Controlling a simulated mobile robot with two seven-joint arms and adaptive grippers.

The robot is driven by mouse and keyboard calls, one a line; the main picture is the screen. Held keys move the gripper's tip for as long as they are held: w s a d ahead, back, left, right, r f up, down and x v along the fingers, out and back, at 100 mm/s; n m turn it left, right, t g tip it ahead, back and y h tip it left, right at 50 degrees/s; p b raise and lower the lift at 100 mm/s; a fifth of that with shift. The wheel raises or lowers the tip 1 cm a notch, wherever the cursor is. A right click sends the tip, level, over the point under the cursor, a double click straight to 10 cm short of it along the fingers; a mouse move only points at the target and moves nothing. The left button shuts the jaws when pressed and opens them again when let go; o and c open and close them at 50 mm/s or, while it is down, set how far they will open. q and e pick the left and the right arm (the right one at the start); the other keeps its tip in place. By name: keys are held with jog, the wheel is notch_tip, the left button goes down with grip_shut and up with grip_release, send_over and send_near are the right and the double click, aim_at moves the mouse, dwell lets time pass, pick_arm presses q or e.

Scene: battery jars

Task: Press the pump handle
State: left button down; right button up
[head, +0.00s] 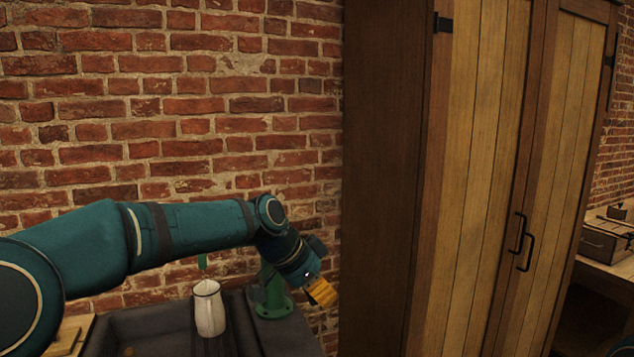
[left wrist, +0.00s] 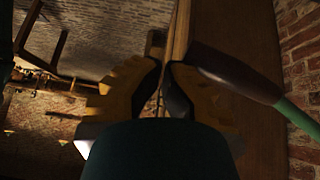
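The green pump (head: 272,298) stands on the dark sink's right rim, in front of the brick wall, partly hidden behind my left wrist. Its handle shows in the left wrist view as a green bar with a brown grip (left wrist: 236,73), coming in from the right. The grip's end lies beside the right finger; I cannot tell whether they touch. My left gripper (head: 323,293) has yellow fingers and is just right of the pump. In the left wrist view its fingertips (left wrist: 163,68) are nearly together, with nothing seen between them. My right gripper is out of view.
A white jug (head: 209,309) stands in the sink (head: 144,322) under the green spout (head: 202,261). A tall wooden cabinet (head: 391,180) rises close to the right of my left gripper. A workbench (head: 606,268) is at the far right.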

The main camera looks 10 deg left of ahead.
pick_arm(q)
jog(key=shift+s+a+f+g, duration=0.1)
jog(key=shift+a+f+g, duration=0.2)
jog(key=shift+f, duration=0.55)
jog(key=s+r+p, duration=0.2)
jog(key=r, duration=0.4)
jog(key=s+a+r+p, duration=0.1)
jog(key=s+r+p, duration=0.1)
jog(key=r, duration=0.5)
jog(key=shift+s+a+r+p, duration=0.15)
jog(key=shift+s+a+p, duration=0.15)
jog(key=shift+s, duration=0.4)
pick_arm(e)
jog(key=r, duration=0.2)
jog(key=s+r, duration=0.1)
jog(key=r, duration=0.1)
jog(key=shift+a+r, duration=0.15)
pick_arm(q)
jog(key=shift+d+r, duration=0.1)
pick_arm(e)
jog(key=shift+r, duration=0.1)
